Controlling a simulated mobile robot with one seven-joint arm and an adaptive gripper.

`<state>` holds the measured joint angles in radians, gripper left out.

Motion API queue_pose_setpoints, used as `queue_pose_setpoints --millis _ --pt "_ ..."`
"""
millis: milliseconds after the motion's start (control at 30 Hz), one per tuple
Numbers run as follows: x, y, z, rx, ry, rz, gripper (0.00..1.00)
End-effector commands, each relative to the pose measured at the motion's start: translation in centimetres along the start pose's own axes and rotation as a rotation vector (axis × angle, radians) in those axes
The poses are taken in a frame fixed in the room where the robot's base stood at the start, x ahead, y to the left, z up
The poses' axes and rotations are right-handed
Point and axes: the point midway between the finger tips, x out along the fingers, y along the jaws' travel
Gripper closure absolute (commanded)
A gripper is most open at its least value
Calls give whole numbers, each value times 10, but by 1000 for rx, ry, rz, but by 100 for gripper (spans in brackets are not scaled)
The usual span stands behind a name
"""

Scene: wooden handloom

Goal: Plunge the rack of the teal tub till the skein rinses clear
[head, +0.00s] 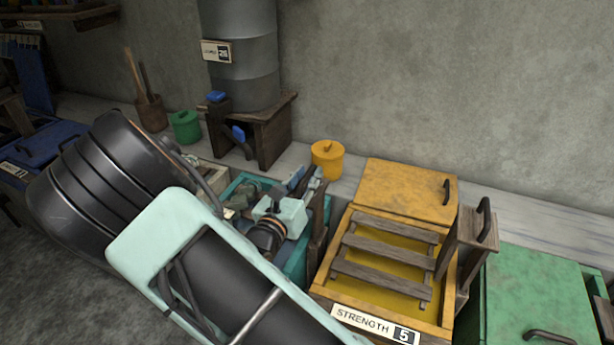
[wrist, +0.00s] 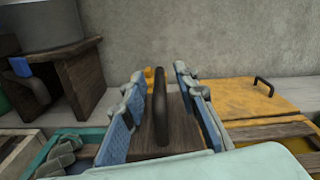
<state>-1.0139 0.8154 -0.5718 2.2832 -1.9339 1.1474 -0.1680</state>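The teal tub (head: 296,266) stands left of the yellow tub in the head view, largely hidden behind my arm. Its rim also shows at lower left in the wrist view (wrist: 88,132). Grey-green lumps (wrist: 60,152), perhaps the skein, lie inside it; I cannot tell how clear the water is. A dark upright handle (wrist: 160,105) on a wooden board (wrist: 178,132) at the tub's right side is probably the rack's. My gripper (head: 308,180) is open, its blue-padded fingers (wrist: 163,108) on either side of the handle with gaps between.
The yellow tub (head: 322,292), labelled STRENGTH 5, with its slatted rack (head: 385,248) is close on the right. A green-lidded tub (head: 535,295) stands beyond it. A yellow pot (head: 327,160) and a wooden stand (head: 262,140) under a metal cylinder are behind.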

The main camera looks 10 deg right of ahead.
Motion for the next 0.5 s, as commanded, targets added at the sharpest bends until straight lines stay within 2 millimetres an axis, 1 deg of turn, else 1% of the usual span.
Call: queue_pose_setpoints --millis 100,333,500 --pt "0 0 0 0 0 0 74" --pt "0 0 0 0 0 0 99" --pt "0 0 0 0 0 0 100"
